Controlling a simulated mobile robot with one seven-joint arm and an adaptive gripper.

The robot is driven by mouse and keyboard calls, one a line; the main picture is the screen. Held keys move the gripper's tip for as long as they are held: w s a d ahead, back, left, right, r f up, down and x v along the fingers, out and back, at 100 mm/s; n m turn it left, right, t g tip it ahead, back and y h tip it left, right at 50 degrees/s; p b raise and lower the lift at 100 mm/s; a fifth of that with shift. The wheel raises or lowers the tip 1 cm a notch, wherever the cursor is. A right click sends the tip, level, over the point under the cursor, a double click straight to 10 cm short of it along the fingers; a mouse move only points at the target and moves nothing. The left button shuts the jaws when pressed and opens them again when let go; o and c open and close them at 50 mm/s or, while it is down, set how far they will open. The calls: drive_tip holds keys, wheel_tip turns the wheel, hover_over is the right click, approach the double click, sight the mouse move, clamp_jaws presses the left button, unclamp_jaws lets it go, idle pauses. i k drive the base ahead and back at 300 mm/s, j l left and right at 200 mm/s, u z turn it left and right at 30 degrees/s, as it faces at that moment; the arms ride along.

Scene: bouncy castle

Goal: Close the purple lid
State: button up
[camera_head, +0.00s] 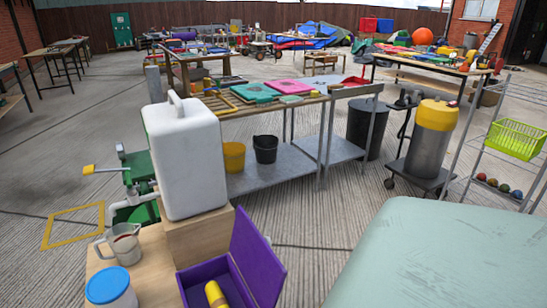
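A purple box (194,286) stands at the bottom centre of the head view, cut off by the lower edge. Its purple lid (257,259) is open and stands up, tilted, along the right side of the box. A yellow cylindrical object (215,294) lies inside the box. The lower part of the box is out of the frame. My gripper is not in view.
Left of the box are a blue-lidded tub (108,288) and a clear jug (123,244). A large white canister (186,158) stands behind it on a wooden block (197,237). A pale green surface (440,255) fills the lower right. Concrete floor shows between.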

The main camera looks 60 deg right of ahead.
sight(265, 275)
drive_tip(key=k+l, duration=0.1)
drive_tip(key=l, duration=0.3)
drive_tip(key=k+l, duration=0.15)
drive_tip(key=l, duration=0.2)
drive_tip(key=k+l, duration=0.1)
drive_tip(key=l, duration=0.3)
drive_tip(key=k+l, duration=0.15)
drive_tip(key=l, duration=0.25)
drive_tip(key=k+l, duration=0.1)
drive_tip(key=l, duration=0.25)
drive_tip(key=u, duration=0.05)
